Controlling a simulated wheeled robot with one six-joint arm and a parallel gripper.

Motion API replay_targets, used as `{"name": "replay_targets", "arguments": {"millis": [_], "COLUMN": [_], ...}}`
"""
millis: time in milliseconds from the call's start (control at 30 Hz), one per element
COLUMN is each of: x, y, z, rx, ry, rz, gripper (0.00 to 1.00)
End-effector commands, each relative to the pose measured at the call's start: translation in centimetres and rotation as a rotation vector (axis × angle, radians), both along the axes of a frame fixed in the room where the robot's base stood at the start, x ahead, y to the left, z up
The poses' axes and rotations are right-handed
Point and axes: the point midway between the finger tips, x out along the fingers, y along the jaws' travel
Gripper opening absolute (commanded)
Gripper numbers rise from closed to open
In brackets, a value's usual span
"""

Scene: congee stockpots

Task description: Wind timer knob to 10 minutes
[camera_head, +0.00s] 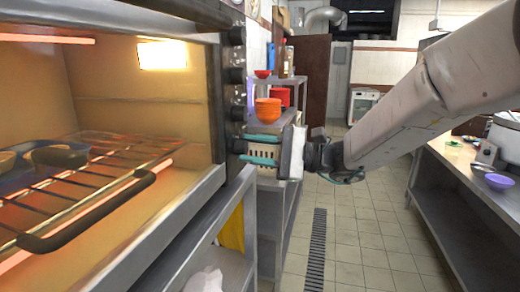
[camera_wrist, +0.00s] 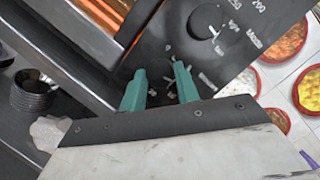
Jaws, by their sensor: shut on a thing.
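The oven's dark control panel (camera_head: 222,90) stands edge-on at the oven's right side in the head view, with several dark knobs in a column. My gripper (camera_head: 246,148) is at the lowest visible knob (camera_head: 238,146), which I take to be the timer knob. In the wrist view my gripper's teal fingers (camera_wrist: 161,72) stand on either side of this dark knob, shut on it. The knob's pointer and the scale around it are too small and dark to read. Another knob (camera_wrist: 206,21) with printed marks sits above it.
The oven is open and glowing, with a wire rack (camera_head: 90,180) and dark bowls inside. A shelf with an orange bowl (camera_head: 268,109) stands behind my gripper. A steel counter (camera_head: 455,195) runs along the right. The tiled aisle between is clear.

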Motion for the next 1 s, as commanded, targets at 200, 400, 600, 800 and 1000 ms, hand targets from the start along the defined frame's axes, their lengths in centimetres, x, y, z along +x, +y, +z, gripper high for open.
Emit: {"name": "replay_targets", "arguments": {"millis": [200,400,600,800,1000], "x": [-0.35,-0.4,-0.43,-0.43,-0.4], "y": [0.2,0.23,0.24,0.25,0.23], "z": [-0.43,-0.54,-0.6,-0.63,-0.64], "rx": [0.033,0.051,0.057,0.057,0.057], "ry": [0.112,0.165,0.184,0.185,0.184], "rz": [0.009,0.01,0.01,0.01,0.009], "gripper": [0.09,0.09,0.09,0.09,0.53]}}
